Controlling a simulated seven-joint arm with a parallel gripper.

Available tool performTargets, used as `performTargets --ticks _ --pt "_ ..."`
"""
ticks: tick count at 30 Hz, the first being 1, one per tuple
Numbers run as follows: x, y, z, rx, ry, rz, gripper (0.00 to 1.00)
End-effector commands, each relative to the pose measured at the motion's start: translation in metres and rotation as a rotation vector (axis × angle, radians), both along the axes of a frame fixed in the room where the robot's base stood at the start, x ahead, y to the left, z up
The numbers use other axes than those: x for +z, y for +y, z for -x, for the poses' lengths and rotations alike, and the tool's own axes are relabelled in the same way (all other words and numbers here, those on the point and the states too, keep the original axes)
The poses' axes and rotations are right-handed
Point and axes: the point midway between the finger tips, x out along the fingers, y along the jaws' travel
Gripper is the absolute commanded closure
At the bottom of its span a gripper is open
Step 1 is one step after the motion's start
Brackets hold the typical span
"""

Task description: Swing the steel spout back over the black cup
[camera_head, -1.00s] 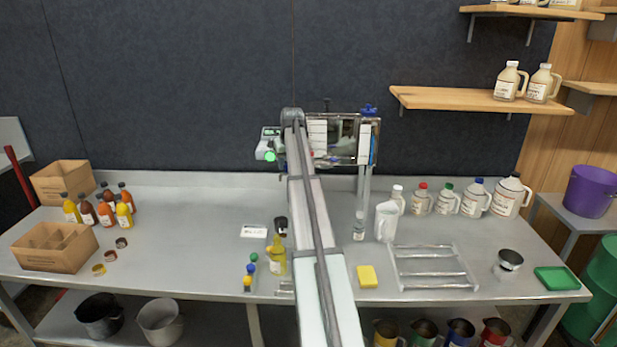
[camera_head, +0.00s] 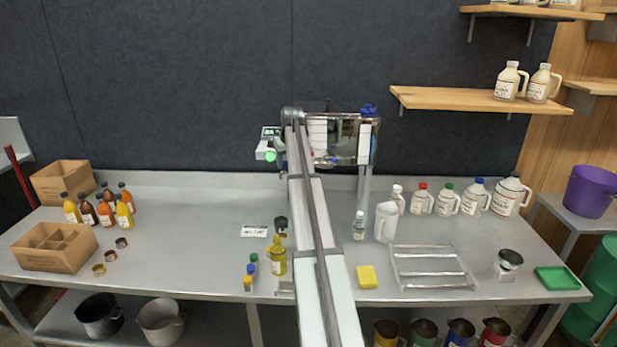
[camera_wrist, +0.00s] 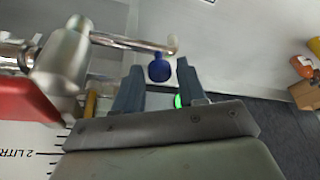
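In the wrist view the steel spout (camera_wrist: 128,41) is a thin tube running right from a steel valve body (camera_wrist: 62,65). A blue ball knob (camera_wrist: 159,69) shows just below the spout, between my fingertips. My gripper (camera_wrist: 158,75) has its two dark fingers apart, one on each side of the knob; I cannot tell whether either touches it. In the head view my arm reaches up to the evaporator (camera_head: 345,140) and hides the spout and gripper. A small black cup (camera_head: 281,224) stands on the bench, just left of my arm.
The bench's middle left is clear.

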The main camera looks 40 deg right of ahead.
Motion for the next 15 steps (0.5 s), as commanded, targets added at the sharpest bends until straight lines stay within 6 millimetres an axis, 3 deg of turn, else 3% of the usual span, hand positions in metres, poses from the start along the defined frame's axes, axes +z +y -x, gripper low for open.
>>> performTargets --ticks 15 --pt "0.0033 0.0005 0.0011 0.0 0.0 0.0 0.6"
